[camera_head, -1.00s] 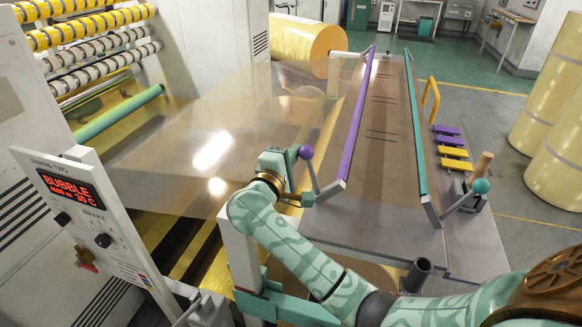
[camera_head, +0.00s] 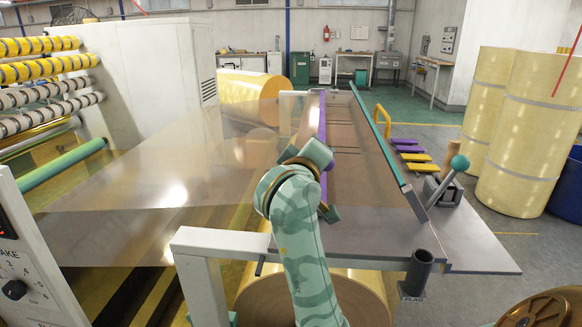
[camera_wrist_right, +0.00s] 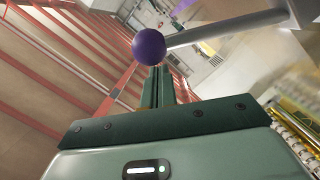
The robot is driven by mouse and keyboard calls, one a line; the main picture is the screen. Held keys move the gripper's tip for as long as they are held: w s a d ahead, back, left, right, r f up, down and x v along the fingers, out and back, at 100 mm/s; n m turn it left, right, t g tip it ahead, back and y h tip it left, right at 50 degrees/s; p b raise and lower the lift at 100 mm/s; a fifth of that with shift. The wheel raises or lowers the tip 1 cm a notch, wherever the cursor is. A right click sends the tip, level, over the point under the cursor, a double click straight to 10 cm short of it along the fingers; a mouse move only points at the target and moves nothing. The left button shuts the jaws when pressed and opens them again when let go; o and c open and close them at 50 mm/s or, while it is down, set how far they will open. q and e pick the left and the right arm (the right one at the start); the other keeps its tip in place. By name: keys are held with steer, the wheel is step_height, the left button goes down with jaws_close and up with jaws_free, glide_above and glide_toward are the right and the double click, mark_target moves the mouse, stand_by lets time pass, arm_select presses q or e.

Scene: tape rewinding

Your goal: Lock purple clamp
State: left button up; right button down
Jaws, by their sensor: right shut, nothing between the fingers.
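The purple clamp (camera_head: 322,118) is a long bar running away from me along the left side of the brown splicing table (camera_head: 352,150). In the right wrist view, the lever's purple ball (camera_wrist_right: 148,44) sits on a grey rod (camera_wrist_right: 225,30), just beyond the fingertips. My right gripper (camera_wrist_right: 157,85) is shut with nothing between its fingers. Whether the fingers touch the ball is not clear. My left gripper is not in view.
A teal clamp bar (camera_head: 378,135) with a teal-ball lever (camera_head: 460,162) lies along the table's right side. A dark tube holder (camera_head: 420,268) stands at the near edge. Clear film (camera_head: 130,210) spans the left. Large yellow rolls (camera_head: 530,135) stand at right.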

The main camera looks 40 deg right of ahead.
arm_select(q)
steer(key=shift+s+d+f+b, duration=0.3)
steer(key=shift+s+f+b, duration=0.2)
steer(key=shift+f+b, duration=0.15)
arm_select(e)
steer(key=shift+s+d+f+m, duration=0.25)
steer(key=shift+s+d+m, duration=0.05)
steer(key=shift+s+m, duration=0.1)
